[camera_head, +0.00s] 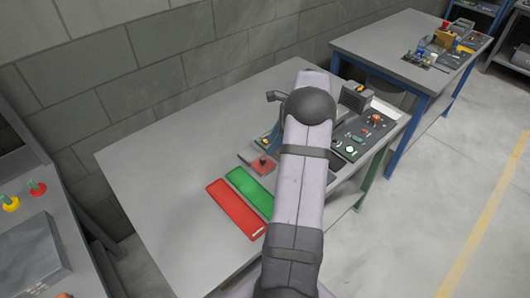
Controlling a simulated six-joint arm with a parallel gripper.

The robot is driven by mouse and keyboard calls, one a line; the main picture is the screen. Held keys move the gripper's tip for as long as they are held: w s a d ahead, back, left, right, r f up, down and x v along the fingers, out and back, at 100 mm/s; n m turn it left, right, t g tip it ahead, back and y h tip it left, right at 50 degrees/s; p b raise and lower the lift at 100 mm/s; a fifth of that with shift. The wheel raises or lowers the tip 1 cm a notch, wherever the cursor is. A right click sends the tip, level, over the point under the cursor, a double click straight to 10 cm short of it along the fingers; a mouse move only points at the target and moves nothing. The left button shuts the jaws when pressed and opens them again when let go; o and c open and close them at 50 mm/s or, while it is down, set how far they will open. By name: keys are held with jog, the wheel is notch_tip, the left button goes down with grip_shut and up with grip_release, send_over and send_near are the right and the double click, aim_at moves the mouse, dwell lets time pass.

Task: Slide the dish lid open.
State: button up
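I cannot pick out a dish or its lid with certainty; my arm crosses the middle of the grey table and may hide it. Beside my arm, a small grey plate with a red piece (262,165) lies on the table. A dark panel with buttons and knobs (362,134) lies right of my arm, partly covered by it. My gripper cannot be made out; the far end of my arm reaches over the back part of the table, with a dark rounded joint near it.
A red flat strip (236,208) and a green flat strip (250,190) lie left of my arm. A dark grey box (355,97) stands behind the panel. The table's left part (165,180) is bare. A brick wall (160,60) runs behind. Another table (385,47) stands at back right.

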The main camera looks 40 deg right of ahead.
aim_at(263, 158)
jog(key=shift+p+x, duration=1.05)
jog(key=shift+x, duration=2.5)
jog(key=shift+c, duration=0.2)
grip_shut()
